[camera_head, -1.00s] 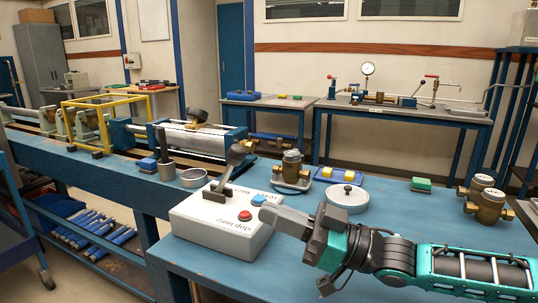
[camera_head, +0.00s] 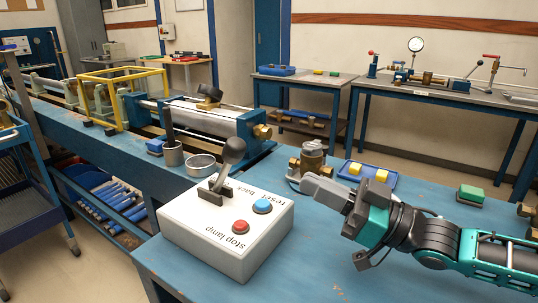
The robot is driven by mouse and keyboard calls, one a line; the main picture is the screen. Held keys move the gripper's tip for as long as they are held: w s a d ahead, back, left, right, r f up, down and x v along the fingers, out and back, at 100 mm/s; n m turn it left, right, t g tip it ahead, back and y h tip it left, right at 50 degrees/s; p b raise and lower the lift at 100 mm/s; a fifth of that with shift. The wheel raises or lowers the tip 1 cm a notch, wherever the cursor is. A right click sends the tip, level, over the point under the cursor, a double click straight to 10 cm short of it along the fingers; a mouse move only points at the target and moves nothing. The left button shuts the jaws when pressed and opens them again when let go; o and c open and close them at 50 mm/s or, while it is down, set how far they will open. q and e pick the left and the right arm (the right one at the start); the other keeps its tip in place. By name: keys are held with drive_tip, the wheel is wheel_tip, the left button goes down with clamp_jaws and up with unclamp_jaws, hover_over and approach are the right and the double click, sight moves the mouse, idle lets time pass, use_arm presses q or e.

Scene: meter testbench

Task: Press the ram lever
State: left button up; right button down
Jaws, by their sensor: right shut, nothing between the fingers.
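The ram lever (camera_head: 227,168) is a dark grey stick with a round knob, rising from a slot on top of a white control box (camera_head: 190,239). It leans a little to the right in the picture. A red button (camera_head: 241,227) and a blue button (camera_head: 262,206) sit on the box beside it, with printed labels. My right gripper (camera_head: 306,186) is shut and empty. It is above the blue bench, right of the box, apart from the lever. My left gripper is not in view.
A brass meter (camera_head: 313,162) stands just behind my right gripper. A blue tray with yellow blocks (camera_head: 367,176) and a green block (camera_head: 470,195) lie further right.

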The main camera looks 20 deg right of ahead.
sight(244, 152)
drive_tip(key=shift+a, duration=0.15)
drive_tip(key=x, duration=1)
idle(0.5)
idle(0.4)
